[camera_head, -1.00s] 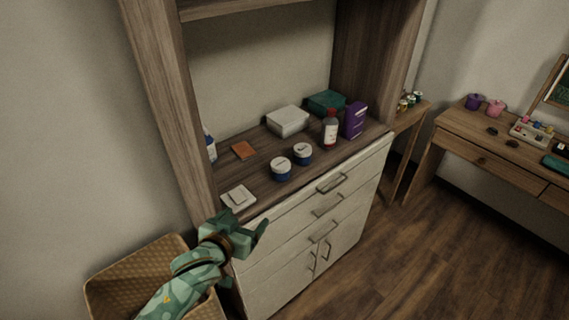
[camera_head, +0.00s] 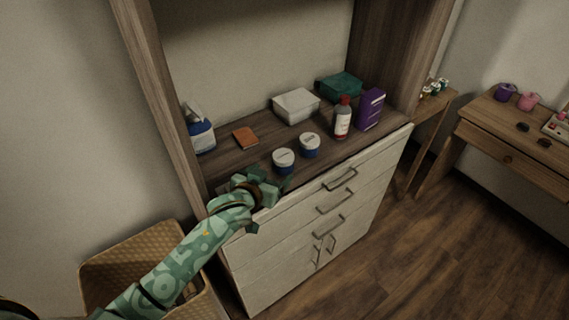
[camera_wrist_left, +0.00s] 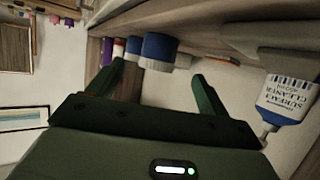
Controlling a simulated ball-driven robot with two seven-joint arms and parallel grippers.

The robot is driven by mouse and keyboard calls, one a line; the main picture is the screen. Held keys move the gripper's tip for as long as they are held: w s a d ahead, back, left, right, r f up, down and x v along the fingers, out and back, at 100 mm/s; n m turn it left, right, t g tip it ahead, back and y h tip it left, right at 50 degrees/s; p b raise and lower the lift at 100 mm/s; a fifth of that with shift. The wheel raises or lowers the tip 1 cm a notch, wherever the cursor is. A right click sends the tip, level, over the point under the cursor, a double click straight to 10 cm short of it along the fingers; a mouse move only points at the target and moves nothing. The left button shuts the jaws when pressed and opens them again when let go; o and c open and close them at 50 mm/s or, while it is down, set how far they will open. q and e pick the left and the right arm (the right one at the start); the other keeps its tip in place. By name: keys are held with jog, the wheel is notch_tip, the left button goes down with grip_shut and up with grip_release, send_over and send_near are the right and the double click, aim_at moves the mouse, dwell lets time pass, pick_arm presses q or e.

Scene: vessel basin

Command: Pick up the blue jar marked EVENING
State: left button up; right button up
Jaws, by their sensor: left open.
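Two blue jars with white lids stand side by side on the cabinet's counter: the nearer jar (camera_head: 283,161) and the farther jar (camera_head: 309,146). Their labels are too small to read, so I cannot tell which says EVENING. My left gripper (camera_head: 272,184) is just in front and left of the nearer jar, apart from it. In the left wrist view my left gripper (camera_wrist_left: 155,85) is open and empty, with a blue jar (camera_wrist_left: 158,48) beyond and between its fingers. Another blue jar (camera_wrist_left: 133,47) shows partly behind it. My right gripper is not in view.
A red-capped bottle (camera_head: 343,118) and a purple box (camera_head: 371,109) stand right of the jars. A white box (camera_head: 296,106), teal box (camera_head: 339,87) and orange pad (camera_head: 245,137) lie behind. A surface cleaner bottle (camera_head: 201,134) stands left. A wicker basket (camera_head: 128,256) is below.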

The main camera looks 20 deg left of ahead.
aim_at(279, 167)
pick_arm(q)
jog(key=x, duration=0.3)
jog(key=shift+w+f+b, duration=0.2)
jog(key=shift+w+b, duration=0.15)
jog(key=shift+b, duration=0.05)
jog(key=b+x, duration=0.2)
jog(key=x, duration=0.2)
jog(key=shift+w+d+f, duration=0.15)
jog(key=shift+w, duration=0.5)
jog(key=shift+s, duration=0.1)
jog(key=shift+c, duration=0.6)
jog(key=c, duration=1)
